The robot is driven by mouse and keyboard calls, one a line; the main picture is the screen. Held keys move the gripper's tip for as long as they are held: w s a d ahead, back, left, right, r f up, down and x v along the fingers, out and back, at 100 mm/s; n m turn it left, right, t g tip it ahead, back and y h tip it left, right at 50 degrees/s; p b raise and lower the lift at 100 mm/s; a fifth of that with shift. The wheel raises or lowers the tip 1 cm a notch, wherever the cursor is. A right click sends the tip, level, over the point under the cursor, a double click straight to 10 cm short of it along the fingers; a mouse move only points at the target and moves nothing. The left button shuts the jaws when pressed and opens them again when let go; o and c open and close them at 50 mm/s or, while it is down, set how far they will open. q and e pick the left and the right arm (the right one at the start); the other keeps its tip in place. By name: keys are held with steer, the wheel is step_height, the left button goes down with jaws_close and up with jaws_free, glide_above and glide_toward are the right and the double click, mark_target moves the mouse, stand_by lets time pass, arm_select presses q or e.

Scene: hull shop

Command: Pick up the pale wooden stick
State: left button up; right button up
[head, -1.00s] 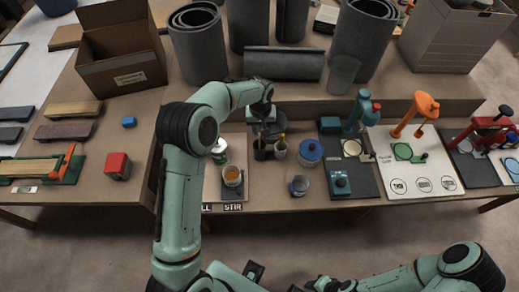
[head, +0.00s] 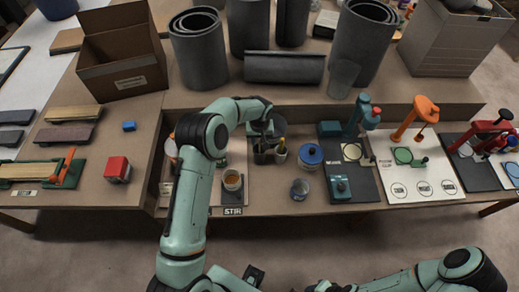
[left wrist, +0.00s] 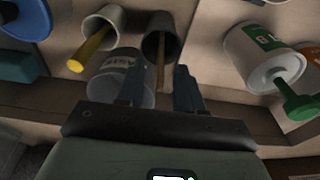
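In the left wrist view the pale wooden stick (left wrist: 161,66) stands out of a dark cup (left wrist: 155,38). My left gripper (left wrist: 159,88) is open, with one dark finger on each side of the stick and gaps visible on both sides. In the head view the left gripper (head: 262,139) is over the dark cup (head: 261,156), and the stick is hard to make out there. Beside it, a lighter cup (left wrist: 112,18) holds a yellow-handled tool (left wrist: 90,50). My right arm lies along the bottom of the head view; its gripper is too unclear to read.
A clear container (left wrist: 108,66) is close by the left finger. A white can (left wrist: 250,48) with a green-tipped part (left wrist: 300,103) is to the right. In the head view a blue-lidded jar (head: 310,156) and a small cup (head: 300,189) stand right of the cups.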

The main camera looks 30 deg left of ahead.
arm_select(q)
steer(key=shift+w+f, duration=0.15)
steer(key=shift+f, duration=0.75)
jaws_close()
arm_select(e)
steer(key=shift+w+r, duration=0.1)
